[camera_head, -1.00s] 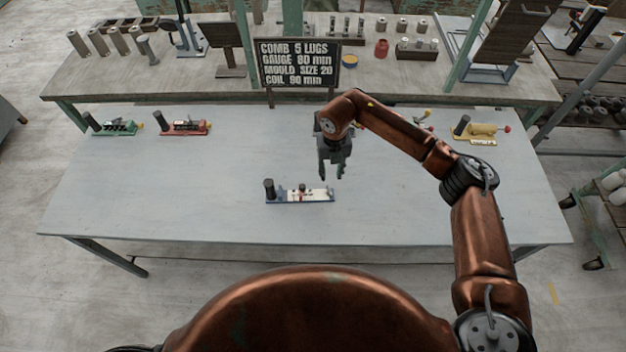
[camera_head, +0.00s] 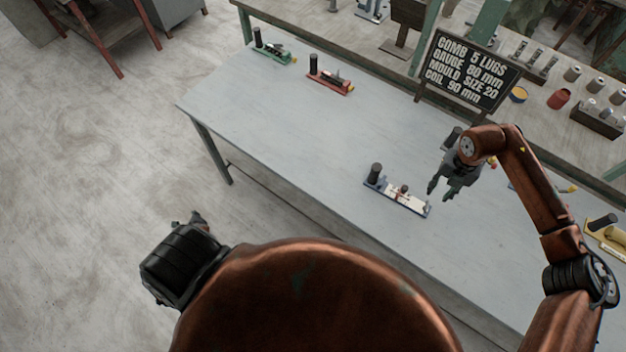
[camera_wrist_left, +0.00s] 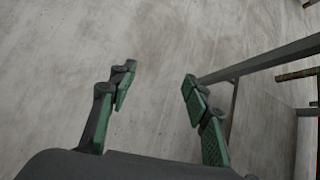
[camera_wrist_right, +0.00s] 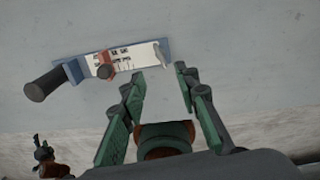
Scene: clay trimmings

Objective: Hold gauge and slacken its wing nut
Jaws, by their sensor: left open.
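The gauge (camera_head: 408,203) lies on the grey table, a blue base with a white scale plate and an upright black handle (camera_head: 375,172) at its left end. In the right wrist view the gauge (camera_wrist_right: 140,57) lies ahead of the fingertips, with a small orange-red piece (camera_wrist_right: 106,69), perhaps the wing nut, on its plate. My right gripper (camera_head: 442,192) is open and empty, above and right of the gauge, not touching it. My left gripper (camera_head: 197,218) is off the table's left front side; in its wrist view (camera_wrist_left: 158,75) it is open and empty over floor.
Similar green (camera_head: 272,52), red (camera_head: 331,82) and yellow (camera_head: 606,236) devices stand on the table (camera_head: 300,130). A black sign (camera_head: 468,72) reading "GAUGE 80 mm" stands at the back. The table left of the gauge is clear. A table leg (camera_wrist_left: 255,66) shows near my left gripper.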

